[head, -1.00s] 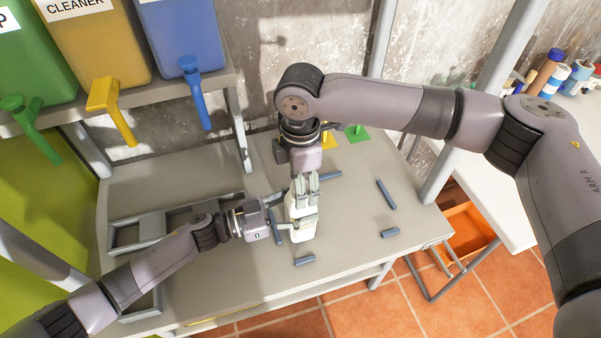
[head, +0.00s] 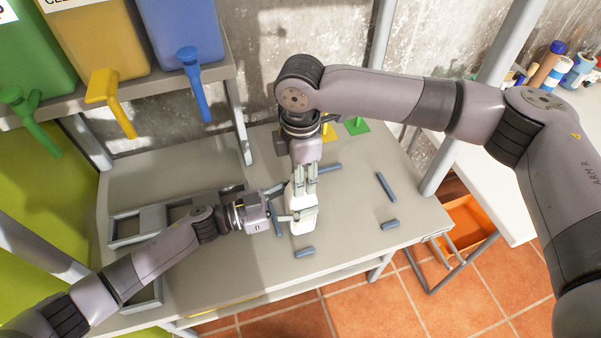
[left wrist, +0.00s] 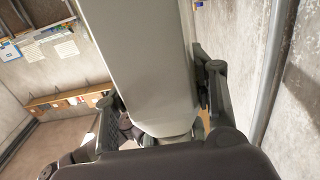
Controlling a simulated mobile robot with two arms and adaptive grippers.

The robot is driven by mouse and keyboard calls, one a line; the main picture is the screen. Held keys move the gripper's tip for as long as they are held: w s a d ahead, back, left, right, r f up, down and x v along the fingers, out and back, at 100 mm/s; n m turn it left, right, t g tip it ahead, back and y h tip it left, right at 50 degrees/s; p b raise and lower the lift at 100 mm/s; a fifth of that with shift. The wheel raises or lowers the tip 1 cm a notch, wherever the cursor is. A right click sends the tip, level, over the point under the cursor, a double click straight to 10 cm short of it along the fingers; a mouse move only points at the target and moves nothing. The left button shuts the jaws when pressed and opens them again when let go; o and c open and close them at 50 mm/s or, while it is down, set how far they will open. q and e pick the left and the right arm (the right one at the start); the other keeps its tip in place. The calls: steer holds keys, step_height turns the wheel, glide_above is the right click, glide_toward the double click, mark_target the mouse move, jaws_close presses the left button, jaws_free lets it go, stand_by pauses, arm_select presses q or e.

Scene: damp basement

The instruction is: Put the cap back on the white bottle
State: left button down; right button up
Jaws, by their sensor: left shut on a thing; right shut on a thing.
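The white bottle (head: 303,222) stands upright near the middle of the table (head: 345,228) in the head view. My left gripper (head: 290,207) comes in from the left and is shut on it. In the left wrist view the pale bottle (left wrist: 140,62) fills the space between the left fingers. My right gripper (head: 305,182) points straight down at the bottle's top, with its fingers close together. The cap is not clearly visible. It appears to be hidden between the right fingers, and I cannot tell whether it touches the bottle's neck.
Several blue-grey bars lie around the bottle, one (head: 386,187) to the right and one (head: 305,252) in front. A grey divided tray (head: 126,229) sits at the left, partly under my left arm. Green, yellow and blue containers (head: 185,25) with taps stand on a shelf above.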

steer(key=o, duration=1.3)
step_height(320, 180, up, 12)
arm_select(q)
steer(key=c, duration=0.6)
jaws_free()
steer(key=v, duration=1.2)
